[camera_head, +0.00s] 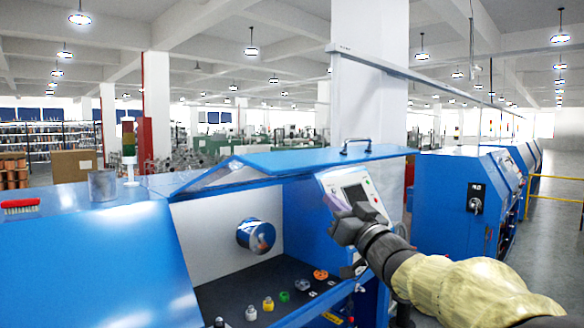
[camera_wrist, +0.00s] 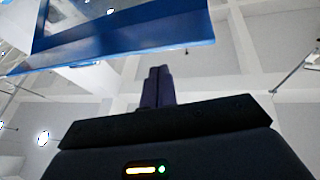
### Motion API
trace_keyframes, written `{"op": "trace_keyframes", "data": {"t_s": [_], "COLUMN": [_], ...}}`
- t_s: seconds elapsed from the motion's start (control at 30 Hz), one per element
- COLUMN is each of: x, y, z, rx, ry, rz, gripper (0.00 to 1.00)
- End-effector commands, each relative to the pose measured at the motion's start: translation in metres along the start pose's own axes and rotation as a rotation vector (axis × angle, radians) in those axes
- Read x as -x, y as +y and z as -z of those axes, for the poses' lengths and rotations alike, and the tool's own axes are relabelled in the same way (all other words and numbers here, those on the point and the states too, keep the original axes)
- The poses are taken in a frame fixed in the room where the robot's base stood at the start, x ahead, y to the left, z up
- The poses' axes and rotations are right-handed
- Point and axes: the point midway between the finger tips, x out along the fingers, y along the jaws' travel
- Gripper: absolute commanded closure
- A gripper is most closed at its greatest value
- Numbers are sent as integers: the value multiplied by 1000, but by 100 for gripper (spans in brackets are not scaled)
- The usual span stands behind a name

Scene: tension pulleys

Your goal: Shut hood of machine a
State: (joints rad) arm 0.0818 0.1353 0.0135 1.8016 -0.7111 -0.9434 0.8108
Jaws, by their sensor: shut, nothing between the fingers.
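The blue machine (camera_head: 110,262) stands in front of me with its blue hood (camera_head: 290,160) raised over the open work chamber. A dark handle (camera_head: 368,146) sits on the hood's top near its right end. My gripper (camera_head: 332,192) is in front of the machine's right part, below the hood, and appears apart from it. In the wrist view my gripper's two fingers (camera_wrist: 158,86) are together with nothing between them. The hood's blue edge (camera_wrist: 130,55) shows above and left of them. The fingers overlap the control panel (camera_head: 357,192) in the head view.
Inside the chamber are a round blue chuck (camera_head: 256,236) and several small coloured parts on the dark floor. A metal cup (camera_head: 102,186), a red brush (camera_head: 21,206) and a signal light (camera_head: 129,140) stand on the machine's left top. Another blue machine (camera_head: 455,205) is at right.

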Motion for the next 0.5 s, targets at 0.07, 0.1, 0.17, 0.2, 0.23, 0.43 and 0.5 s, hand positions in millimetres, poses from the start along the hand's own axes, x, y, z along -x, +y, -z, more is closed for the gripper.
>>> {"op": "trace_keyframes", "data": {"t_s": [0.07,0.1,0.17,0.2,0.23,0.43,0.5], "x": [-10,-11,-12,-13,-12,-12,-12], "y": [-18,-26,-34,-37,-38,-39,-39], "z": [30,40,49,52,53,53,54], "rx": [0,-3,-6,-7,-7,-9,-9], "ry": [71,94,116,123,126,127,127], "rz": [114,159,207,226,235,237,237], "gripper": [100,100,100,100,100,100,100]}}
